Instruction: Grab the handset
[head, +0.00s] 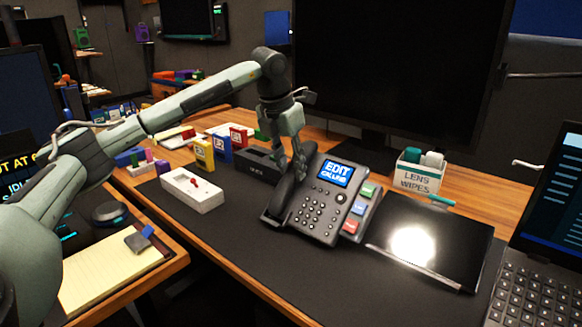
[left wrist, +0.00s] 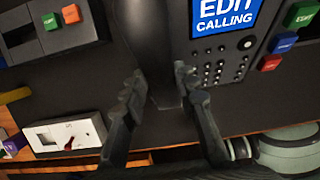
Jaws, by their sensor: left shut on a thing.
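The desk phone (head: 322,205) sits on the dark desk mat, with a lit blue screen and a keypad. Its dark handset (head: 284,196) lies along the phone's left side. My left gripper (head: 299,170) reaches down from above onto the handset's upper part and is shut on it. In the left wrist view the handset (left wrist: 148,45) runs down between the two fingers (left wrist: 158,95), and the phone's keypad (left wrist: 222,72) is just to the right. The handset appears to be still at its cradle; any gap beneath is hidden. My right gripper is not in view.
A white switch box (head: 192,191) stands left of the phone, and a dark box (head: 250,166) is behind it. A lens wipes box (head: 418,178), a glossy black panel (head: 430,238) and a laptop (head: 545,225) are to the right. A large monitor stands behind.

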